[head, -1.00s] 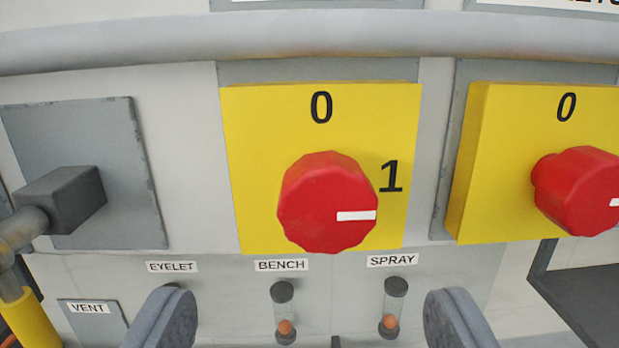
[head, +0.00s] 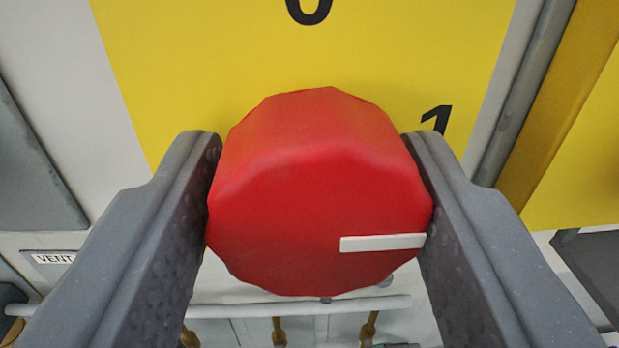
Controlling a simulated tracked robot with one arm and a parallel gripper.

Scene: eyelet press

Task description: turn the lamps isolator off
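A red rotary knob (head: 315,190) on a yellow plate (head: 400,60) fills the middle of the head view. Its white pointer mark (head: 382,242) points right, toward the 1 side. The plate carries a 0 at the top and a 1 at the right. My gripper (head: 313,165) has one finger on each side of the knob. Both fingers appear to touch its sides, closed on it. No label naming this isolator is visible in the current view.
A second yellow plate (head: 585,150) stands close on the right. A grey plate (head: 35,160) is at the left, with a VENT label (head: 52,257) below it. A pale rail (head: 300,308) and several brass-coloured fittings show beneath the knob.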

